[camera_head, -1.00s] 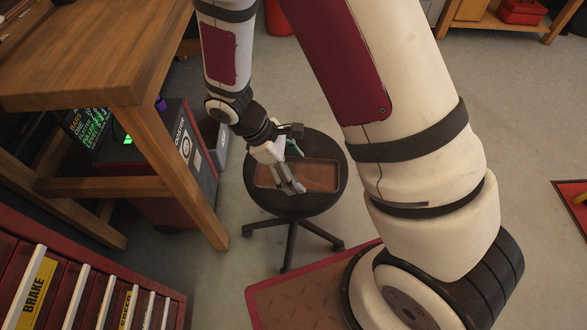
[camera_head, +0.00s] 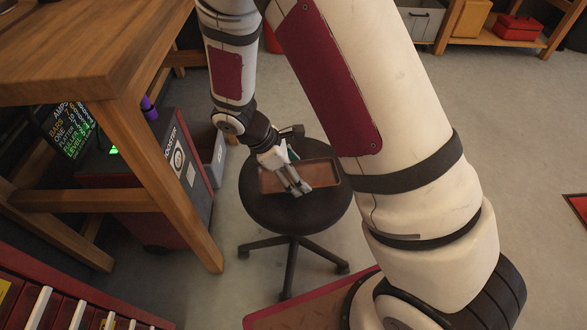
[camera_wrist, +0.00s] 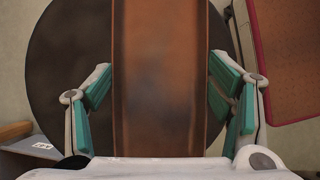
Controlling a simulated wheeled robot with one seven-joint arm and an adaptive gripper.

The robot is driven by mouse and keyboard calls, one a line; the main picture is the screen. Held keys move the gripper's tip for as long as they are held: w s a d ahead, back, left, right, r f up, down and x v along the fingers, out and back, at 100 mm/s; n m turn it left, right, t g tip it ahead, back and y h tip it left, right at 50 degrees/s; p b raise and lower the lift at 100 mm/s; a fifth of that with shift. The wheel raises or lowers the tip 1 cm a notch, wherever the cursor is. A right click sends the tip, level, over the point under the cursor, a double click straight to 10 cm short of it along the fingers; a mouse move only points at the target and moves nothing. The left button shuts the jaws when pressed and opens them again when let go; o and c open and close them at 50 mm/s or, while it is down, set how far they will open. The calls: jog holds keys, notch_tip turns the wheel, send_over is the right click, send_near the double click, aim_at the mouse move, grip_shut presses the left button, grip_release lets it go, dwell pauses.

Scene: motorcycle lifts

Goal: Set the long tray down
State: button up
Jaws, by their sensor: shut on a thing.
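The long tray (camera_head: 320,173) is brown, shallow and rectangular, with a raised rim. It lies level over the round black stool seat (camera_head: 290,215), towards its far side in the head view. I cannot tell whether it touches the seat or hangs just above it. My gripper (camera_head: 302,188) is shut on the tray across its width. In the wrist view the tray (camera_wrist: 160,85) runs lengthwise between the two teal finger pads, one against each long side, with the dark seat (camera_wrist: 70,60) behind it. The tray's near end is hidden behind my gripper's body there.
A wooden workbench (camera_head: 150,130) stands on the left, with a red and black cabinet (camera_head: 175,170) beneath it. Red drawers (camera_head: 75,310) are at lower left. A red-edged plate (camera_head: 300,305) lies in front of the stool. The floor right of the stool is mostly clear.

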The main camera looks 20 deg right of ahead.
jog(key=w, duration=0.3)
jog(key=w+d, duration=0.1)
jog(key=shift+w+f+b, duration=0.25)
jog(key=shift+b, duration=0.15)
notch_tip(320, 180, down, 4)
jog(key=shift+w+r+b, duration=0.1)
jog(key=shift+r+b, duration=0.05)
jog(key=shift+b, duration=0.8)
jog(key=shift+r, duration=0.1)
jog(key=o, duration=1.3)
jog(key=p+v, duration=0.4)
jog(key=v, duration=0.8)
jog(key=shift+p, duration=0.3)
